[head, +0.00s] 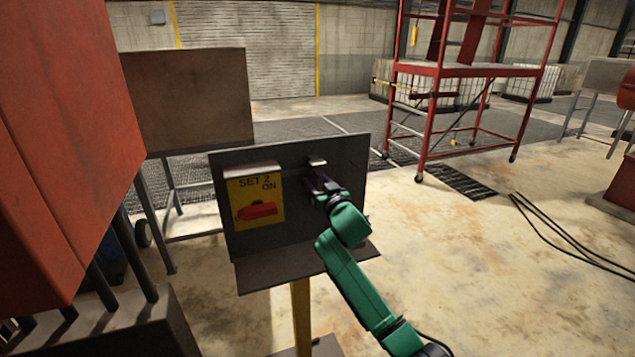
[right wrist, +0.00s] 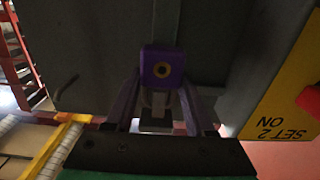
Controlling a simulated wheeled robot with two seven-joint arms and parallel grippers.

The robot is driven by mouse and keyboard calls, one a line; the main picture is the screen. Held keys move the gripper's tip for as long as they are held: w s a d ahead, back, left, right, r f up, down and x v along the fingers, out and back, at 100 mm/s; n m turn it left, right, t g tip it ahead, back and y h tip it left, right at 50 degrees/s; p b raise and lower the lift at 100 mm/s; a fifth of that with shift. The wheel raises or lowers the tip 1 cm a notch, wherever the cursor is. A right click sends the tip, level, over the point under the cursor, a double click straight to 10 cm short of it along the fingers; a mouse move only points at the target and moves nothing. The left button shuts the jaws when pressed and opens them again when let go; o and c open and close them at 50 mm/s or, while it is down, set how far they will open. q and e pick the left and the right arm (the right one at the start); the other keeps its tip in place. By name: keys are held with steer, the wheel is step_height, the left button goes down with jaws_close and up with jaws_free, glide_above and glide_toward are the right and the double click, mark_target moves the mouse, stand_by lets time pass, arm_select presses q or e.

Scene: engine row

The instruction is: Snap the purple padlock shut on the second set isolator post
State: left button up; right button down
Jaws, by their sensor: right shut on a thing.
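The purple padlock (right wrist: 162,66) shows in the right wrist view with a yellow ring on its face. My right gripper (right wrist: 158,92) is shut on it, one finger on each side. In the head view my right gripper (head: 318,184) is in front of the dark panel (head: 345,165), below a small pale tab (head: 317,162). The padlock is mostly hidden there. The yellow "SET 2 ON" plate (head: 253,186) with its red switch handle (head: 257,211) is left of the gripper. I cannot tell whether the shackle is around the post or open. My left gripper is out of view.
A narrow shelf (head: 290,268) juts from the panel's foot, on a yellow stand (head: 301,310). A large red cabinet (head: 60,120) fills the left side. Open floor lies to the right, with black cables (head: 560,230) and a red scaffold (head: 465,72) behind.

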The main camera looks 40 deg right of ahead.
steer(key=shift+c, duration=0.9)
jaws_free()
steer(key=shift+s+a, duration=0.1)
steer(key=shift+s, duration=0.1)
steer(key=b+v, duration=0.3)
steer(key=v, duration=1.1)
steer(key=shift+b, duration=0.4)
steer(key=shift+s, duration=0.1)
